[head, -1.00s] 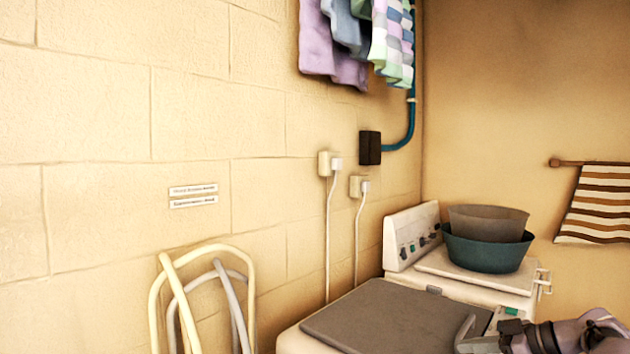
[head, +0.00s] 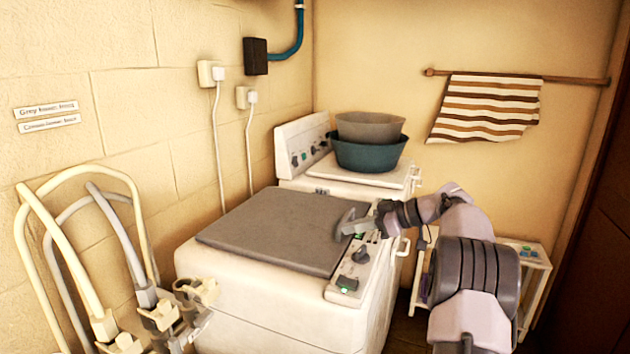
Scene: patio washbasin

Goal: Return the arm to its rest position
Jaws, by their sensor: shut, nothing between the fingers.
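My arm rises at the lower right of the head view and bends left toward the front washing machine (head: 270,290). My gripper (head: 345,222) is at the arm's left end, near the right edge of the machine's grey lid (head: 275,228), beside its control panel (head: 350,278). The gripper is shut and holds nothing. I cannot tell whether it touches the lid or panel.
A second machine (head: 300,145) behind carries a teal basin (head: 368,152) with a grey basin (head: 370,127) in it. Hoses (head: 90,230) and taps (head: 165,318) stand at left. A striped towel (head: 487,108) hangs behind. A white shelf (head: 535,275) is at right.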

